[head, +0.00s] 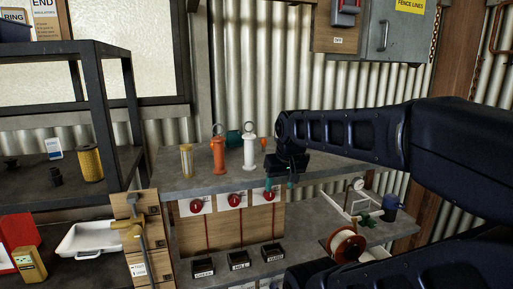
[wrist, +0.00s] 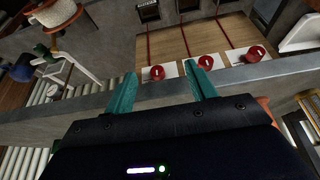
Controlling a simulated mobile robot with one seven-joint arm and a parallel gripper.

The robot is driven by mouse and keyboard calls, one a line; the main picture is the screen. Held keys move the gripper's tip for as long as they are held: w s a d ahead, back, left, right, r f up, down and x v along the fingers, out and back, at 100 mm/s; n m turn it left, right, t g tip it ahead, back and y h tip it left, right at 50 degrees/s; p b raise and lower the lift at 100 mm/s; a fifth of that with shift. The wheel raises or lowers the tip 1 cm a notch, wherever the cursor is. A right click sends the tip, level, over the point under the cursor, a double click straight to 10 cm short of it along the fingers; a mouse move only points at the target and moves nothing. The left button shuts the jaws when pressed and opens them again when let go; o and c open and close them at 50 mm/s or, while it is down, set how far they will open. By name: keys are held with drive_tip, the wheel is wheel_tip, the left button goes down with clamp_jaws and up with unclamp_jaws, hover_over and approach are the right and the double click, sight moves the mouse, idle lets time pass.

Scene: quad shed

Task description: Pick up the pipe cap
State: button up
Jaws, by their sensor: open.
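I cannot identify the pipe cap with certainty. A teal cylindrical piece (head: 234,138) lies at the back of the grey upper shelf, between an orange ringed cylinder (head: 218,155) and a white ringed cylinder (head: 250,150). A small orange piece (head: 263,143) stands right of the white cylinder, close to my arm. Small dark fittings (head: 56,177) sit on the left rack. My gripper (head: 280,183) points down at the shelf's front edge, right of these pieces. In the wrist view my gripper (wrist: 162,82) has its teal fingers apart, with nothing between them.
The grey upper shelf (head: 178,186) has a clear front strip. Red knobs (head: 235,200) on white plates sit below its edge, above black trays (head: 238,260). A spool (head: 346,246) and white pipework (head: 352,198) stand lower right. A dark rack (head: 105,100) stands left.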

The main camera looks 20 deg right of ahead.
wheel_tip(320, 180, up, 18)
drive_tip(key=w+d+m+g+h, duration=0.1)
drive_tip(key=w+d+m+h, duration=0.1)
drive_tip(key=w+d+m, duration=0.45)
drive_tip(key=w+d+m+h, duration=0.2)
drive_tip(key=w+d, duration=0.1)
drive_tip(key=w, duration=0.7)
drive_tip(key=w+d+m+g+h, duration=0.1)
drive_tip(key=w+d+m+h, duration=0.1)
drive_tip(key=w+d+m, duration=0.45)
drive_tip(key=shift+n, duration=0.7)
drive_tip(key=w+f, duration=0.1)
drive_tip(key=f, duration=0.6)
drive_tip(key=w+d+f, duration=0.1)
drive_tip(key=f, duration=0.2)
drive_tip(key=shift+w+f, duration=0.2)
drive_tip(key=shift+w, duration=0.15)
drive_tip(key=shift+w+a+x, duration=0.1)
drive_tip(key=shift+x, duration=1.25)
drive_tip(key=shift+w+a+x, duration=0.1)
drive_tip(key=shift+w+x, duration=0.05)
drive_tip(key=shift+x, duration=1.15)
drive_tip(key=c, duration=1.1)
